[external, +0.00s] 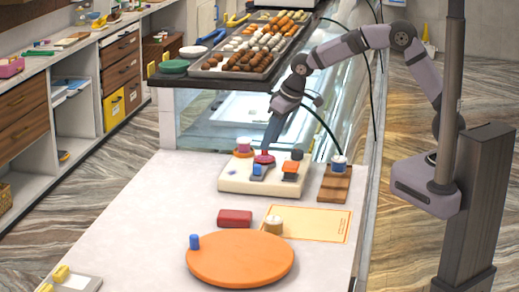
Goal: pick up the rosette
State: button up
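A small red round piece (264,158), which may be the rosette, sits on a cream tray (232,185) on the white counter. I cannot make out its shape well enough to be sure. My gripper (267,148) points down at the red piece, with its tip at or just above it. The fingers are too small and narrow here to show whether they are open, shut or touching it. Also on the tray are a white and pink round piece (243,146), a blue piece (258,171), an orange block (291,167) and a dark knob (297,155).
A wooden board (335,187) with a white and blue cup (339,163) stands right of the tray. In front are a red box (235,218), a tan cylinder (274,225), a yellow sheet (325,222) and an orange disc (240,265) bearing a blue peg (194,241).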

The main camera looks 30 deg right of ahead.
aim_at(265, 156)
jog(key=shift+p+x, duration=0.85)
jog(key=shift+x, duration=1.15)
jog(key=shift+w+a, duration=0.1)
grip_shut()
